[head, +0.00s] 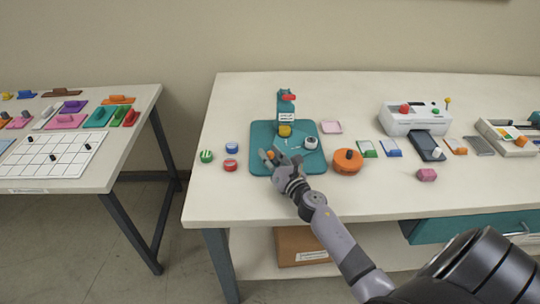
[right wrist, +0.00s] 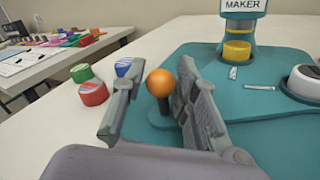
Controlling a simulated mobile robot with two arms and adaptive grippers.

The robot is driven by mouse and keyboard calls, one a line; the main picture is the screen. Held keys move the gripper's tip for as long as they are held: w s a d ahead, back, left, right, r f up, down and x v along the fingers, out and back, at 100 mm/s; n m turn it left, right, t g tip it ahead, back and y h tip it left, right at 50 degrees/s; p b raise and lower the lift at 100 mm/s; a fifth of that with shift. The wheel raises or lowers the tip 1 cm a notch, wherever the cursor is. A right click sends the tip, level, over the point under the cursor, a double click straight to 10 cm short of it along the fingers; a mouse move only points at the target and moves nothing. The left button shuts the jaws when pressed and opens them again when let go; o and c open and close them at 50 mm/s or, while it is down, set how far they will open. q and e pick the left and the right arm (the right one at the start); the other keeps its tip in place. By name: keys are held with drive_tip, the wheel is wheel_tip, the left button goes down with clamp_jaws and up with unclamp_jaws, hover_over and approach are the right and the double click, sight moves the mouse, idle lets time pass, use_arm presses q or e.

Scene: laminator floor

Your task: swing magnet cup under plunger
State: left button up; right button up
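The teal badge maker press (head: 260,130) stands on the table, with a red-tipped lever on top. Its yellow plunger (head: 285,131) also shows in the right wrist view (right wrist: 237,50). A white-rimmed cup with a dark inside (head: 311,143) sits on the right of the base, out to the side of the plunger; it also shows in the right wrist view (right wrist: 306,82). An orange ball knob (right wrist: 161,82) on a dark stem stands at the near left of the base. My right gripper (right wrist: 163,88) is open, its fingers on either side of the knob. My left gripper is not in view.
Green, blue and red round pieces (head: 231,148) lie left of the press. An orange round box with a black knob (head: 347,161) stands close on its right. A white machine (head: 415,118) and flat cards stand farther right. The table front is mostly clear.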

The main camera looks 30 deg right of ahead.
clamp_jaws()
idle(0.5)
